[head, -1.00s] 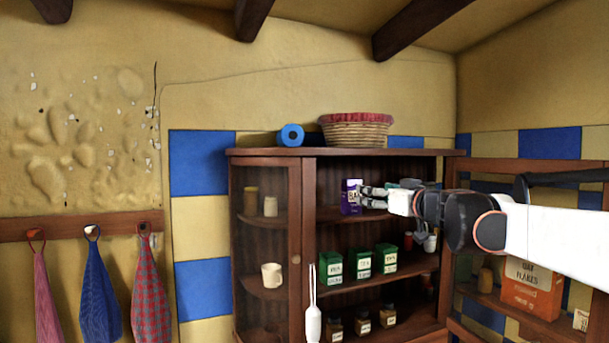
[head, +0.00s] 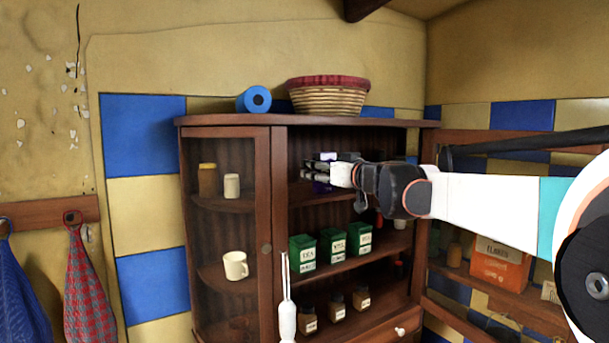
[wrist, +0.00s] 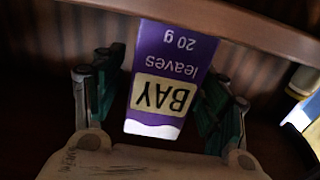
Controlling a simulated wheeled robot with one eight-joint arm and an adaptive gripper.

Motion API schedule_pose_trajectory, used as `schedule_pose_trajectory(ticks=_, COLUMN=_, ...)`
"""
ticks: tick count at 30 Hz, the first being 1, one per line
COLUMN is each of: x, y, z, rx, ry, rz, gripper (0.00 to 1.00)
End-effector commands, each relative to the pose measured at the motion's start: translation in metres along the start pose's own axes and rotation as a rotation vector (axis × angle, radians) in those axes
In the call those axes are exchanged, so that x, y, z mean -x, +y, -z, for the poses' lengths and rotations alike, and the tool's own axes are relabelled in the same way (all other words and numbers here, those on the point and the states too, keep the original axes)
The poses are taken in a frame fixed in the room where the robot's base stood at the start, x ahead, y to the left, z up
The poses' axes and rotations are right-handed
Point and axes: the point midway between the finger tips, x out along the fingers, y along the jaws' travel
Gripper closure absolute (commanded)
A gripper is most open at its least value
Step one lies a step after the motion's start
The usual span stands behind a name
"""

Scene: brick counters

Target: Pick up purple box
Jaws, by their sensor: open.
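In the head view the box (head: 321,187) is on the upper shelf of the wooden cabinet and mostly hidden behind my gripper (head: 318,171). Contact on the right side of the box cannot be told.
Green tins (head: 332,244) stand on the shelf below, with small jars (head: 338,307) lower down. The cabinet's glass door (head: 226,240) is at the left. A basket (head: 327,97) and a blue roll (head: 254,99) sit on top.

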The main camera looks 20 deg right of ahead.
Motion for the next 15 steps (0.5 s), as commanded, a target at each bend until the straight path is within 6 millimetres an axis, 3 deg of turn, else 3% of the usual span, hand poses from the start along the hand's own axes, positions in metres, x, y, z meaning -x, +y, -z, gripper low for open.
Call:
schedule_pose_trajectory(ticks=5, x=0.0007, y=0.0003, z=0.0003, rx=0.0, ry=0.0, rz=-0.001, gripper=0.33)
schedule_pose_trajectory(ticks=11, x=0.0005, y=0.0002, z=0.0002, rx=0.0, ry=0.0, rz=-0.001, gripper=0.76)
schedule_pose_trajectory(ticks=15, x=0.0006, y=0.0, z=-0.0001, rx=0.0, ry=0.0, rz=-0.001, gripper=0.78)
